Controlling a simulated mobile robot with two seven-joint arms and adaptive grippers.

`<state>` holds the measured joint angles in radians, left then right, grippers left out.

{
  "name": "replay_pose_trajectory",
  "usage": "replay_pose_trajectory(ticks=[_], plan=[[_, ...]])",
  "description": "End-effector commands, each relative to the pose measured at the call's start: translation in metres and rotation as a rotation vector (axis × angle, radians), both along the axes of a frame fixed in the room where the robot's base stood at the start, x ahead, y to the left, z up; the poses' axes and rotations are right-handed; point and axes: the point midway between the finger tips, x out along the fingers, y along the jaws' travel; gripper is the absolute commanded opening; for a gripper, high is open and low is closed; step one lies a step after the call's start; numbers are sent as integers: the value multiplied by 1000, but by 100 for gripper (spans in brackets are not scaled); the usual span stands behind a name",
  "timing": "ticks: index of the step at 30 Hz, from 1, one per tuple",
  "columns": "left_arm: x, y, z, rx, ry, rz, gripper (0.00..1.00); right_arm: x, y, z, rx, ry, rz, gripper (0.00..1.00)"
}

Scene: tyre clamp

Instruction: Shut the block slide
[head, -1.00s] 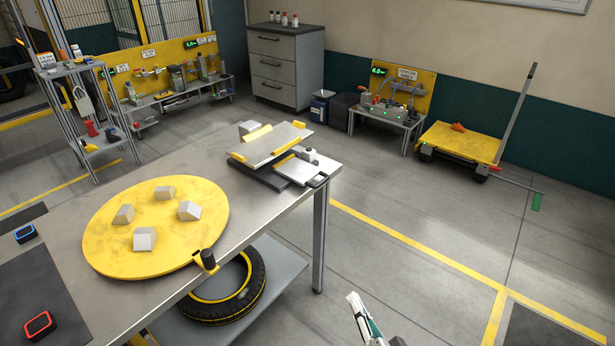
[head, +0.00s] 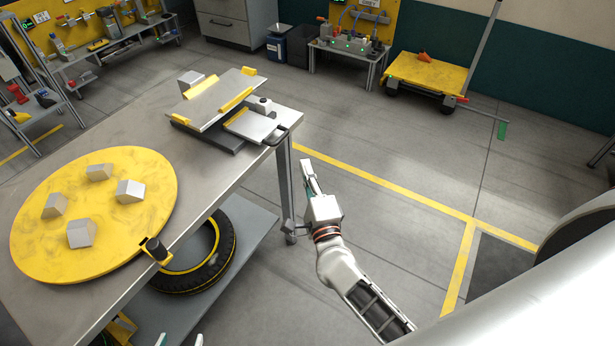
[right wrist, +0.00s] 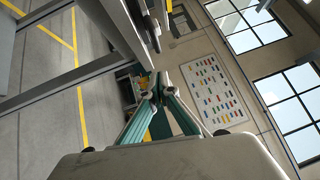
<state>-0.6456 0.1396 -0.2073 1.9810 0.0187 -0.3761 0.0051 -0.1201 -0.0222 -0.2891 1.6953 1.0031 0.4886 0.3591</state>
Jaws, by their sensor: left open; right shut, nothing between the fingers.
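The block slide, a small grey plate (head: 254,127) with a yellow strip, a dark knob and a black handle (head: 276,137), sticks out to the right from under a tilted grey top plate (head: 215,101) at the table's far right corner. My right gripper (head: 307,170) is shut and empty, just right of the corner and apart from the handle. It also shows in the right wrist view (right wrist: 158,84), fingers together beside table structure. Only the fingertips of my left gripper (head: 180,341) show at the bottom edge of the head view, spread apart and empty.
A yellow turntable (head: 150,218) with several grey blocks lies on the metal table (head: 128,130). A black clamp (head: 157,250) sits at its edge. A tyre (head: 225,243) lies on the lower shelf. A yellow cart (head: 428,73) stands far off.

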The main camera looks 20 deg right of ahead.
Motion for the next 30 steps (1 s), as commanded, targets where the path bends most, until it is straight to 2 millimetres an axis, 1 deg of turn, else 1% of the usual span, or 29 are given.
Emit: replay_pose_trajectory(ticks=[1,7,9,12,18,30], plan=[[0,0,0,-1,-1,0,51,11,-1,3,0,-3,-1,0],[0,0,0,-1,-1,0,51,48,-6,6,-1,-1,0,0],[0,0,-1,-1,0,0,51,56,4,8,2,0,0,0],[0,0,-2,-1,0,-1,51,66,11,10,1,0,0,0],[0,0,-3,1,0,-1,51,75,19,12,-2,1,0,0],[1,0,-2,2,-2,-2,51,76,20,12,-3,1,1,0]])
